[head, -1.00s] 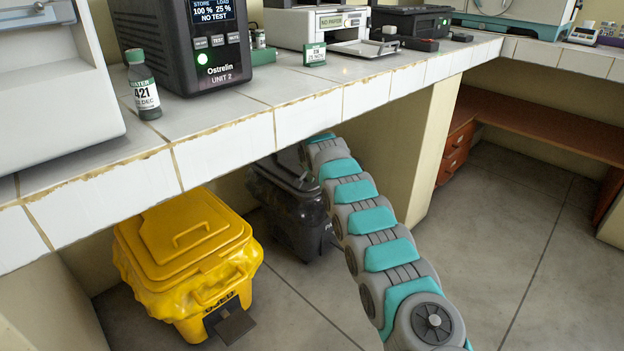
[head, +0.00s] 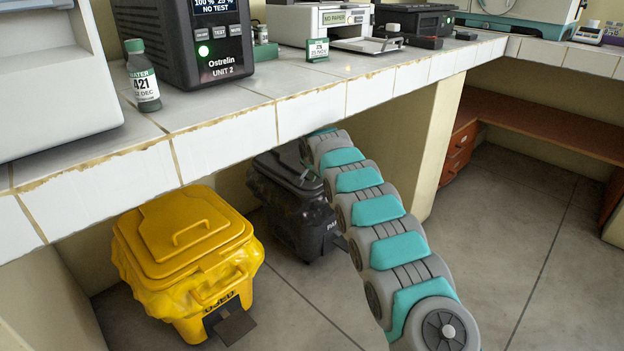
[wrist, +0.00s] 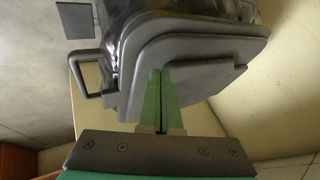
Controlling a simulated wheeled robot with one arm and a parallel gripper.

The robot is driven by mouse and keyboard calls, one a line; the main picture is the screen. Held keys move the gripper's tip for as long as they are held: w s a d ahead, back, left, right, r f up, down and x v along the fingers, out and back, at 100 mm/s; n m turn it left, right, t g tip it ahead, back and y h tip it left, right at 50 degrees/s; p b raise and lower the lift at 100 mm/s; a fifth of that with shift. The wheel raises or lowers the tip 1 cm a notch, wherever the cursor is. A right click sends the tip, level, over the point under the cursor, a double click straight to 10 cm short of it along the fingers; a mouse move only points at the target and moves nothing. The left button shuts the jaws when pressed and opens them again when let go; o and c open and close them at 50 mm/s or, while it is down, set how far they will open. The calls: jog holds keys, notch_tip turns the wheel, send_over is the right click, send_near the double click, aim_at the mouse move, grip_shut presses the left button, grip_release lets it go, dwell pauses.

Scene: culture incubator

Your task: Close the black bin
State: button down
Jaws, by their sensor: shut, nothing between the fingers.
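The black bin (head: 293,215) stands on the floor under the tiled bench, right of the yellow bin. Its lid (head: 290,172) looks down on the body in the head view, and my arm hides its right part. In the wrist view the lid (wrist: 195,60) lies across the top of the bin body, with a side handle (wrist: 88,72) at the left. My gripper (wrist: 160,75) has its green fingers together with nothing between them, over the lid and against or very close to its surface; I cannot tell if they touch. The head view does not show the fingers clearly.
A yellow bin (head: 188,258) with its lid down stands left of the black bin. The tiled bench (head: 228,140) overhangs both bins, and a wall panel (head: 432,150) stands right of my arm. The floor (head: 500,230) at the right is clear.

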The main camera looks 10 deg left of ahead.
jog(key=shift+s+d+f+b, duration=0.1)
jog(key=shift+s+d+b, duration=0.25)
jog(key=shift+s, duration=0.3)
jog(key=shift+s+d+b, duration=0.2)
jog(key=shift+s+b, duration=0.25)
jog(key=shift+s, duration=0.2)
jog(key=s+d+r+n+g+h, duration=0.1)
jog(key=s+d+r, duration=0.2)
jog(key=s+d, duration=0.6)
jog(key=s+d+r+g+h+p, duration=0.15)
jog(key=s+d+r, duration=0.25)
jog(key=s+d, duration=0.55)
jog(key=s+d+r+n+g, duration=0.1)
jog(key=s+d+r+g, duration=0.15)
jog(key=s+d, duration=0.7)
jog(key=s+d+r+n+g+p, duration=0.1)
jog(key=s+d+n+g+p, duration=0.1)
jog(key=s, duration=3.5)
jog(key=shift+s+r+n+g+p, duration=0.25)
jog(key=shift+s+n+g+p, duration=0.25)
jog(key=shift+n+g, duration=0.5)
jog(key=shift+w+d+y, duration=0.1)
jog(key=shift+y, duration=0.15)
